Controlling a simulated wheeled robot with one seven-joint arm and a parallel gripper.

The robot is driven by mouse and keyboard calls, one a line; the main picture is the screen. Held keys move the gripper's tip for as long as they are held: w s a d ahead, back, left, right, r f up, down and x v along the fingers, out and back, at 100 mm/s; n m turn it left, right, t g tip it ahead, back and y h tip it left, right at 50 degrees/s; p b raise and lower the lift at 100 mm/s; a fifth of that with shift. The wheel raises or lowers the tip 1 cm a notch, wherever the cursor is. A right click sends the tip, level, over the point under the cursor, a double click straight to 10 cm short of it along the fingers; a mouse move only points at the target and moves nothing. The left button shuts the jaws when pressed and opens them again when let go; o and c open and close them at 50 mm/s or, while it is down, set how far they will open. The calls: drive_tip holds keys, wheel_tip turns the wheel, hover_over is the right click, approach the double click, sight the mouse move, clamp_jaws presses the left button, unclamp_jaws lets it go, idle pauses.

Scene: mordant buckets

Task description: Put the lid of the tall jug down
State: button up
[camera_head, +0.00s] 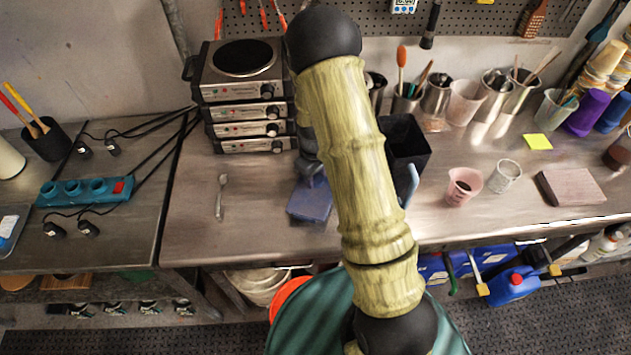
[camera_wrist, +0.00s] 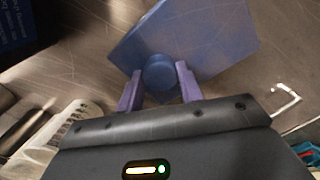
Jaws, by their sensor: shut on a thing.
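The lid (camera_head: 310,203) is a flat blue plate with a round knob on top. It is level or nearly so, over the metal bench left of the black jug; I cannot tell whether it touches the bench. In the wrist view, the lid (camera_wrist: 215,40) fills the top middle. My gripper (camera_wrist: 160,82) is shut on its knob, one purple finger on each side. In the head view my arm hides most of the gripper. The tall black jug (camera_head: 408,140) stands open-topped to the right, partly behind my arm; a dark lettered surface (camera_wrist: 22,28) shows in the wrist view's top left corner.
Stacked hot plates (camera_head: 245,75) stand behind and left of the lid. A spoon (camera_head: 221,197) lies to the left. The bench's front edge is close to the lid.

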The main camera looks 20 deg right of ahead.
sight(316, 179)
drive_tip(key=shift+f+p, duration=0.35)
drive_tip(key=shift+f, duration=1.25)
drive_tip(key=o, duration=1)
drive_tip(key=r+b, duration=0.1)
drive_tip(key=r, duration=0.3)
drive_tip(key=r+b, duration=0.1)
drive_tip(key=r, duration=0.3)
drive_tip(key=r+b, duration=0.1)
drive_tip(key=r, duration=0.3)
drive_tip(key=shift+s+a, duration=0.15)
drive_tip(key=shift+a, duration=0.1)
drive_tip(key=s+r+m, duration=0.2)
drive_tip(key=s, duration=0.3)
drive_tip(key=s+a+r+m+t, duration=0.1)
drive_tip(key=s+r+m, duration=0.1)
drive_tip(key=s, duration=0.3)
drive_tip(key=s+r+m+t, duration=0.1)
drive_tip(key=s+r, duration=0.2)
drive_tip(key=s, duration=0.3)
drive_tip(key=shift+a+r+m+y, duration=0.15)
drive_tip(key=shift+r+m+y, duration=0.15)
drive_tip(key=shift+r+m, duration=0.1)
